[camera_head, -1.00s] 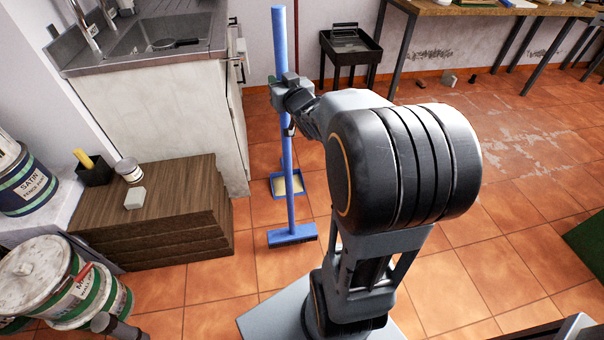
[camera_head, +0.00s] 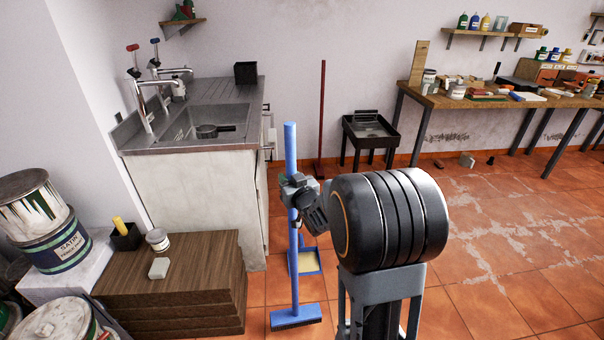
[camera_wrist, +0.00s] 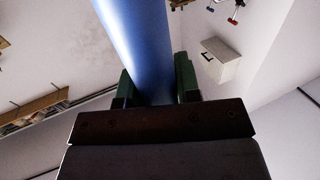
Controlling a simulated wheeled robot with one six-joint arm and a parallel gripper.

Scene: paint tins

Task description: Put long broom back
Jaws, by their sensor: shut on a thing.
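The long blue broom (camera_head: 294,245) stands upright in the head view, its wide head (camera_head: 296,316) low at the floor; I cannot tell whether it touches. My gripper (camera_head: 294,190) is shut on the upper part of its handle. In the wrist view the blue handle (camera_wrist: 138,45) runs up between the two green-padded fingers of my gripper (camera_wrist: 158,88). The broom's lower part is out of the wrist view.
A sink cabinet (camera_head: 190,190) and stacked brown boards (camera_head: 170,290) stand at left. A dark red pole (camera_head: 321,120) leans by the wall near a black stand (camera_head: 368,135).

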